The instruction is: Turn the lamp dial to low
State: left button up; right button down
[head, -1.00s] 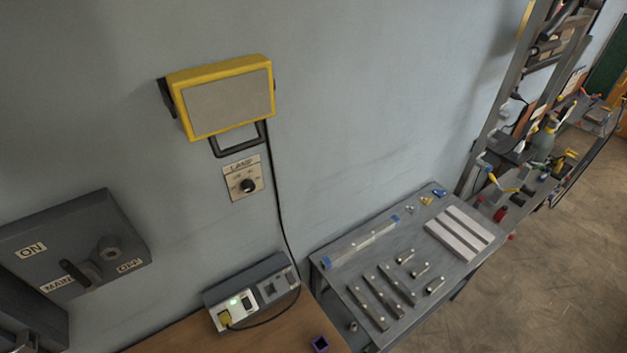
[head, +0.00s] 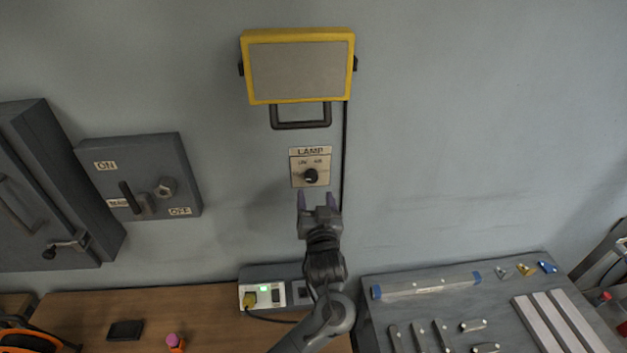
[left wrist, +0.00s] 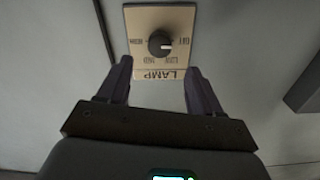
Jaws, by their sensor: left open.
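The lamp dial (head: 311,176) is a small black knob on a beige plate (head: 298,163) labelled LAMP, fixed to the wall below a yellow-framed lamp (head: 300,66). In the left wrist view the dial (left wrist: 160,43) shows upside down, with a pale pointer mark on the knob toward the right; the small labels are hard to read. My left gripper (head: 319,200) is open and empty just below the plate, its fingers pointing at the wall. In the left wrist view its two fingers (left wrist: 160,78) stand apart, with the dial beyond them. My right gripper is not in view.
A grey switch box (head: 160,157) with ON and OFF labels is on the wall at left. Below are a wooden bench (head: 75,307) with a power strip (head: 270,271) and, at right, a grey table (head: 450,283) with metal parts. The wall right of the dial is clear.

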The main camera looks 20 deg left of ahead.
aim_at(312, 178)
pick_arm(q)
jog(key=x, duration=0.8)
jog(key=shift+p, duration=0.4)
jog(key=c, duration=1.1)
